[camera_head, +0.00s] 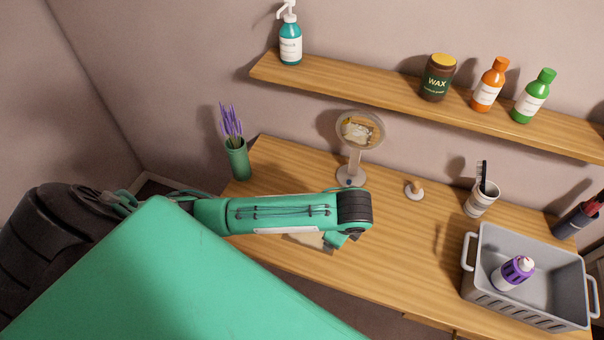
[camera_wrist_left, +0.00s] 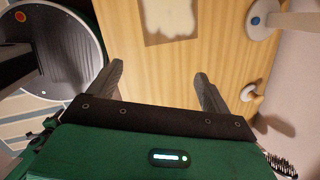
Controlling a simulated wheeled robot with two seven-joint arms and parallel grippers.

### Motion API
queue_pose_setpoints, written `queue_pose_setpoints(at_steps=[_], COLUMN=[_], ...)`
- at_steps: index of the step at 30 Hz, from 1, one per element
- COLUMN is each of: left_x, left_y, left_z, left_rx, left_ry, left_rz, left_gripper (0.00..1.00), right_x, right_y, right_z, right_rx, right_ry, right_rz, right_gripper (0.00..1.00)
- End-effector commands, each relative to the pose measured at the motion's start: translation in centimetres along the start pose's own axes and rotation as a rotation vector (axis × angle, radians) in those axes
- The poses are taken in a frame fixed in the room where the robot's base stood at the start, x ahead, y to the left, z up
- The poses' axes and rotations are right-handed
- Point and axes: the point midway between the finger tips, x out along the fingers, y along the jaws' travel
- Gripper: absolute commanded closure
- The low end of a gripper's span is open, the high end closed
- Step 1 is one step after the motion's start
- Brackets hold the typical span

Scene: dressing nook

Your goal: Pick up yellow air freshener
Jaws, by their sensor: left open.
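I see no yellow air freshener in either view. A white and purple bottle (camera_head: 513,272) lies tilted in the grey basket (camera_head: 478,285) at the right of the wooden table (camera_head: 400,240). My left arm reaches across the head view, and its gripper is mostly hidden beneath the wrist there. In the left wrist view my left gripper (camera_wrist_left: 159,70) is open, with bare wood between its fingers. My right gripper is in neither view.
A shelf (camera_head: 385,85) above holds a teal pump bottle (camera_head: 290,48), a wax jar (camera_head: 437,80), and orange (camera_head: 489,86) and green (camera_head: 533,97) bottles.

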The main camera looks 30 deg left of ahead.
Motion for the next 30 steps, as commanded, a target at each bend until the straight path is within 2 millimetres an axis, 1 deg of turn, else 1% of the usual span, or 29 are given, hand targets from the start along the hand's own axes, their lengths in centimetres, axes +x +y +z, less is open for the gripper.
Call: queue_pose_setpoints(at_steps=[1,6,9,14,17,25,27,30], left_x=[-0.7,-2.1,-2.7,-2.9,-1.8,3.1,4.0,4.8], left_y=[-1.0,-2.4,-2.9,-3.1,-3.0,-2.8,-2.8,-2.9], left_z=[1.5,5.5,7.1,8.4,8.9,10.5,10.8,10.9], left_rx=[0.061,0.232,0.29,0.329,0.331,0.33,0.33,0.33], left_ry=[-0.055,-0.201,-0.259,-0.299,-0.303,-0.301,-0.3,-0.299], left_rz=[-0.002,0.035,0.058,0.079,0.083,0.083,0.082,0.079], left_gripper=[0.18,0.18,0.18,0.18,0.18,0.18,0.18,0.18], right_x=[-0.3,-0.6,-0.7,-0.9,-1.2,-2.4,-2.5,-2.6], right_y=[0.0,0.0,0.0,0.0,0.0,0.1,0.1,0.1], right_z=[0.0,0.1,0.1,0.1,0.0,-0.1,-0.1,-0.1], right_rx=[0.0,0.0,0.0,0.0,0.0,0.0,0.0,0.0], right_ry=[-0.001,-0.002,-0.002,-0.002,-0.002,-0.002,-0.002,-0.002], right_rz=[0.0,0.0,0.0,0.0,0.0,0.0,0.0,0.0], right_gripper=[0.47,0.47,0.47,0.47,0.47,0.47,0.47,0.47])
